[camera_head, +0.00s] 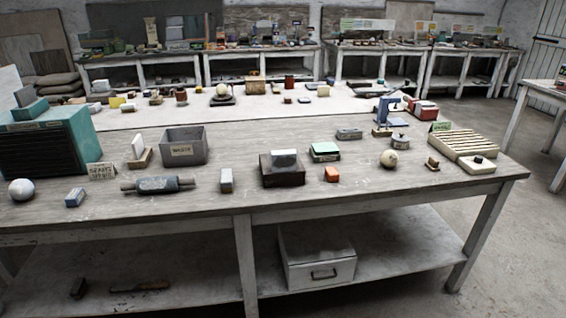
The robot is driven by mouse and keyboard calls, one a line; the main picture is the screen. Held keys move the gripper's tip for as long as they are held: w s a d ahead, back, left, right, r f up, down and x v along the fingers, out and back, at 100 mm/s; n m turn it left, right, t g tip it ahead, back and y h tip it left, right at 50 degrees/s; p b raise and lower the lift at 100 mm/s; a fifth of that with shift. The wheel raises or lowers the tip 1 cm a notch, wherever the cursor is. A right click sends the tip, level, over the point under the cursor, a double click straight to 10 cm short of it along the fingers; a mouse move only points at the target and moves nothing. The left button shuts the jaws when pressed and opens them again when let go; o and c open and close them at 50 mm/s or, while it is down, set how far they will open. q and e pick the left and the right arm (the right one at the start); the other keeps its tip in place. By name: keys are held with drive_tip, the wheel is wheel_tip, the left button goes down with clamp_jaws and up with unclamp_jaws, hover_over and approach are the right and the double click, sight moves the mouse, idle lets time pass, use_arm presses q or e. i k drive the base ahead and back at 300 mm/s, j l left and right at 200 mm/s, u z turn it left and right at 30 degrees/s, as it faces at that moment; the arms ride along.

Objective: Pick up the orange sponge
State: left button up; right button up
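A small orange block (332,174), which looks like the orange sponge, lies on the near wooden table (300,200). It sits right of a dark box with a pale block in it and in front of a green-and-white block. It is fully visible, with clear tabletop around it. Neither of my grippers shows in the head view.
Near the sponge stand the dark box (283,178), the green-and-white block (325,152) and a cream sphere (389,158). Further left are a grey bin (184,147), a rolling pin (157,185) and a teal cabinet (50,142). A slatted rack (462,143) stands right.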

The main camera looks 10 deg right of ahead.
sight(331, 175)
drive_tip(key=i+l, duration=0.25)
drive_tip(key=i, duration=0.25)
drive_tip(key=i+l, duration=0.3)
drive_tip(key=i, duration=0.2)
drive_tip(key=i+l, duration=0.25)
drive_tip(key=i, duration=0.25)
